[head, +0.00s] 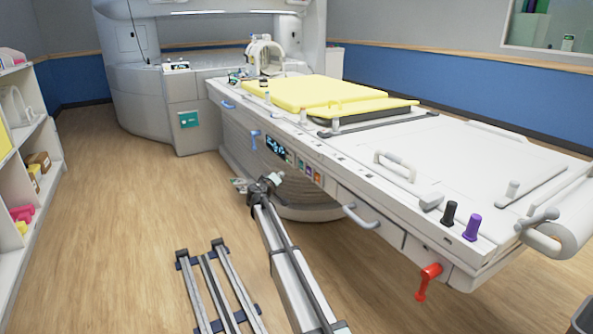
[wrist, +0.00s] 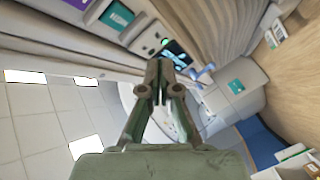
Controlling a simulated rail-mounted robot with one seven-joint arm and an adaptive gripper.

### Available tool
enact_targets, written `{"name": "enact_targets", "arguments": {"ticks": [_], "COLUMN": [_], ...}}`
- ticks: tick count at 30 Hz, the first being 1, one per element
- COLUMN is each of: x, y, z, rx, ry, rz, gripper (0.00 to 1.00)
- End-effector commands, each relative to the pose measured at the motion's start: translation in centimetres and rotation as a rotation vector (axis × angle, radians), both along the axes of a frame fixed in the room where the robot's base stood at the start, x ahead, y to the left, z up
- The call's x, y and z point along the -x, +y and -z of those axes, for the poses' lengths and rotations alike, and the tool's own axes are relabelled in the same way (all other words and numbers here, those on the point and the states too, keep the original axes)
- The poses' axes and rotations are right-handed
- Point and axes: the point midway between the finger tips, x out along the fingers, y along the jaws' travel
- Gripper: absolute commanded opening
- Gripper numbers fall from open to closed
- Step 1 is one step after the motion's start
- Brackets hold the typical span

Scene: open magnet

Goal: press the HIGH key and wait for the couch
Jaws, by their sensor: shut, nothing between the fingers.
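The couch (head: 360,180) has a control panel on its long side, with a dark lit display (head: 276,147) and a row of small coloured keys (head: 309,171). The lettering is too small to tell which key is HIGH. My gripper (head: 262,187) is in front of and below this panel in the head view, apart from it as far as I can tell. In the wrist view my gripper (wrist: 158,68) is shut and empty. The display (wrist: 178,53) shows just beyond the fingertips, with a green round button (wrist: 165,42) beside it and a teal label (wrist: 117,14) further up-left.
The white scanner (head: 150,75) stands at the back, with a teal label (head: 188,119). A blue handle (head: 255,139), a grey handle (head: 362,217) and a red lever (head: 428,280) stick out of the couch side. Shelves (head: 30,170) line the left.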

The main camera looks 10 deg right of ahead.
Motion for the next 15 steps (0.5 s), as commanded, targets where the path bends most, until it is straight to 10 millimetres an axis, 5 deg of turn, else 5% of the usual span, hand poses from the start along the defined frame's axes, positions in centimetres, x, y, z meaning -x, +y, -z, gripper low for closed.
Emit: {"name": "enact_targets", "arguments": {"ticks": [3,15], "x": [-1.32,-1.4], "y": [0.89,1.35], "z": [-1.02,-1.22], "rx": [0.024,-0.014], "ry": [-0.047,-0.079], "rz": [-0.043,-0.066], "gripper": [0.0,0.0]}}
